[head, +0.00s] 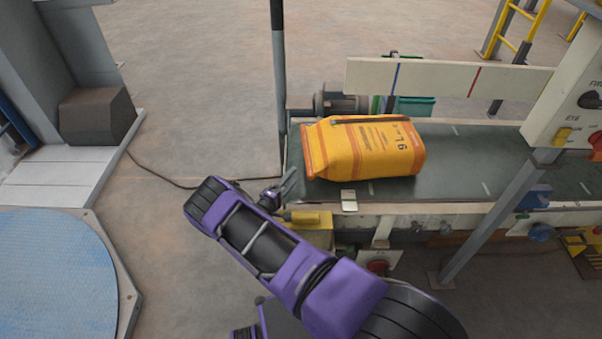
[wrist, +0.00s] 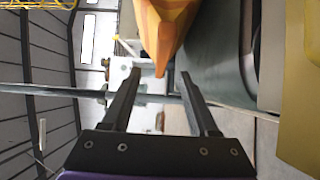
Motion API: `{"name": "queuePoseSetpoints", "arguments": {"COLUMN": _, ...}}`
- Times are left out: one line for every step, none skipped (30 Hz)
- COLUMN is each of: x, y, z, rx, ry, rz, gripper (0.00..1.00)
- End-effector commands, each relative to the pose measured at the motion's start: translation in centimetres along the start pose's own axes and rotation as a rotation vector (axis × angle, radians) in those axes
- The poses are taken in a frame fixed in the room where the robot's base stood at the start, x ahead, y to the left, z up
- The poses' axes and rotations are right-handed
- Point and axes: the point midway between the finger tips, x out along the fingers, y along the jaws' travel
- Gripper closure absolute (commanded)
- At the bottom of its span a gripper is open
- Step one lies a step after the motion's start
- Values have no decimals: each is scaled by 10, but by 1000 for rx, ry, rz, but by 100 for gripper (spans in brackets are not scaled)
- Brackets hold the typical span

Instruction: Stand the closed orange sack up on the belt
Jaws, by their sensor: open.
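The orange sack (head: 365,150) lies on its side on the dark belt (head: 460,165), near the belt's left end.
A pale guide board (head: 450,78) with blue and red marks runs along the belt's far side. A grey post (head: 279,80) stands at the belt's left end. A control box (head: 570,100) and slanted strut are at right. A yellow block (head: 308,225) sits below my gripper.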

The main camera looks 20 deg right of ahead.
Motion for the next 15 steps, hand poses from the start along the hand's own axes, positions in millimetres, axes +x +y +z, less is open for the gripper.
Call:
{"name": "queuePoseSetpoints", "arguments": {"x": 0, "y": -4, "z": 5, "rx": -8, "ry": -10, "rz": -3, "gripper": 40}}
{"name": "queuePoseSetpoints", "arguments": {"x": 0, "y": -5, "z": 7, "rx": -11, "ry": -14, "rz": -4, "gripper": 40}}
{"name": "queuePoseSetpoints", "arguments": {"x": -1, "y": -6, "z": 8, "rx": -13, "ry": -16, "rz": -5, "gripper": 40}}
{"name": "queuePoseSetpoints", "arguments": {"x": -1, "y": -6, "z": 8, "rx": -14, "ry": -17, "rz": -5, "gripper": 40}}
{"name": "queuePoseSetpoints", "arguments": {"x": -1, "y": -6, "z": 8, "rx": -14, "ry": -17, "rz": -5, "gripper": 40}}
{"name": "queuePoseSetpoints", "arguments": {"x": 0, "y": -6, "z": 8, "rx": -14, "ry": -17, "rz": -4, "gripper": 40}}
{"name": "queuePoseSetpoints", "arguments": {"x": 0, "y": -6, "z": 8, "rx": -14, "ry": -16, "rz": -4, "gripper": 40}}
{"name": "queuePoseSetpoints", "arguments": {"x": 0, "y": -6, "z": 8, "rx": -13, "ry": -16, "rz": -4, "gripper": 40}}
{"name": "queuePoseSetpoints", "arguments": {"x": 2, "y": -5, "z": 8, "rx": -13, "ry": -16, "rz": -4, "gripper": 40}}
{"name": "queuePoseSetpoints", "arguments": {"x": 3, "y": -5, "z": 8, "rx": -13, "ry": -16, "rz": -3, "gripper": 40}}
{"name": "queuePoseSetpoints", "arguments": {"x": 5, "y": -5, "z": 8, "rx": -12, "ry": -16, "rz": -3, "gripper": 40}}
{"name": "queuePoseSetpoints", "arguments": {"x": 8, "y": -5, "z": 8, "rx": -12, "ry": -16, "rz": -3, "gripper": 40}}
{"name": "queuePoseSetpoints", "arguments": {"x": 10, "y": -5, "z": 8, "rx": -12, "ry": -16, "rz": -2, "gripper": 40}}
{"name": "queuePoseSetpoints", "arguments": {"x": 13, "y": -5, "z": 8, "rx": -13, "ry": -16, "rz": -3, "gripper": 40}}
{"name": "queuePoseSetpoints", "arguments": {"x": 17, "y": -6, "z": 8, "rx": -13, "ry": -15, "rz": -3, "gripper": 40}}
